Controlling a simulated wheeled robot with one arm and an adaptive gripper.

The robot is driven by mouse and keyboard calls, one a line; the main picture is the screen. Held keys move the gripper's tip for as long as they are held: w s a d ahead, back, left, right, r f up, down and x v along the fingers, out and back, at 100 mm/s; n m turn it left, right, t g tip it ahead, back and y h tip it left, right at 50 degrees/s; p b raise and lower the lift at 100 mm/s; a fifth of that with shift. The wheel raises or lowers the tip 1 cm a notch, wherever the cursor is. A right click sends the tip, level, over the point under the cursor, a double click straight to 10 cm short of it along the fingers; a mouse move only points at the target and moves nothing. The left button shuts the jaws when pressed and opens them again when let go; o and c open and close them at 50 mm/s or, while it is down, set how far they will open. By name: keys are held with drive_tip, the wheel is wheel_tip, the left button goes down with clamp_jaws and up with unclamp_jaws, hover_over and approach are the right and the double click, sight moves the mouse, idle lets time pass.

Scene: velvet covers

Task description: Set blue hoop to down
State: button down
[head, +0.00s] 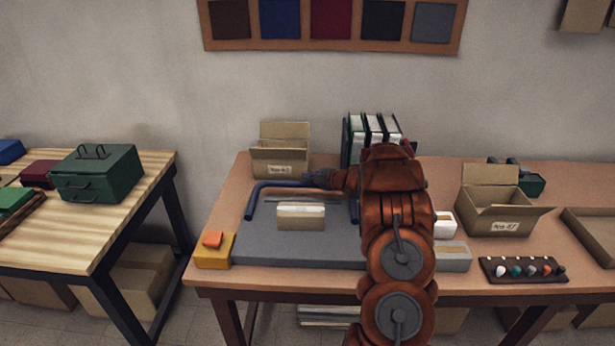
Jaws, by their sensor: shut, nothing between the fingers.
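The blue hoop (262,187) is a dark blue bent bar at the grey slab (260,245) on the middle table. Its left leg comes down at the slab's left side, and part of its right leg shows beside my arm. Its crossbar runs along the back, above the slab's far part; I cannot tell its exact tilt. My gripper (312,177) is shut and empty at the crossbar, about the middle to right of it. I cannot tell whether it touches the bar. My arm hides the hoop's right end and the slab's right part.
A small card box (301,223) stands on the slab inside the hoop. A yellow block with an orange top (214,250) sits at the slab's left. An open carton (280,160) and binders (370,135) stand behind. Another open carton (500,215) and a knob strip (522,270) are right.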

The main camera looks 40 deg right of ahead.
drive_tip(key=shift+w+f, duration=0.1)
drive_tip(key=shift+f, duration=0.25)
idle(0.3)
drive_tip(key=shift+a+r, duration=0.1)
drive_tip(key=shift+r, duration=0.45)
drive_tip(key=s+d+r, duration=0.4)
drive_tip(key=s+r, duration=0.2)
drive_tip(key=r, duration=0.3)
drive_tip(key=shift+s+r+b, duration=0.2)
drive_tip(key=shift+r+b, duration=0.2)
